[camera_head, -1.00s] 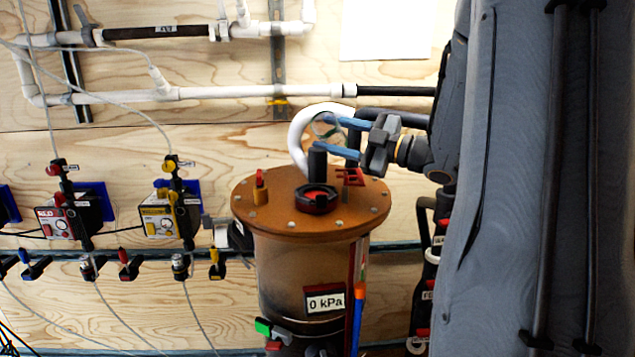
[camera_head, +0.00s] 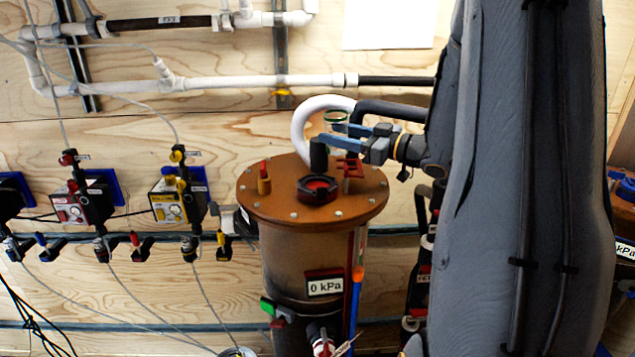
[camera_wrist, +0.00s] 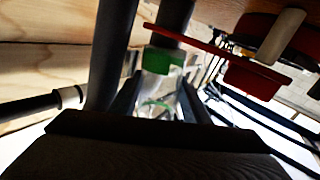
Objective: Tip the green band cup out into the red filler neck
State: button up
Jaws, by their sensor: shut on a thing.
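The small clear cup with a green band (camera_head: 337,115) is held between the blue fingers of my gripper (camera_head: 345,134). It is above and behind the tank lid and looks near upright, with its green ring at the top. In the wrist view, the green band (camera_wrist: 163,60) shows just beyond the finger tips (camera_wrist: 158,92); the cup's contents cannot be made out. The red filler neck (camera_head: 317,187), a red opening in a black collar, is on the front of the brown lid (camera_head: 260,205). The cup is above it and slightly right in the picture, apart from it.
A black post (camera_head: 318,154) stands on the lid between neck and cup. A white curved hose (camera_head: 301,125) passes behind the cup. A red bracket (camera_head: 350,167) and a red-handled valve (camera_head: 264,178) also stand on the lid. My large grey arm fills the right.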

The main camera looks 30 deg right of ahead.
jog(key=shift+w+d+r+m, duration=0.25)
jog(key=shift+r+m, duration=0.25)
jog(key=shift+m, duration=0.3)
jog(key=shift+r, duration=2.5)
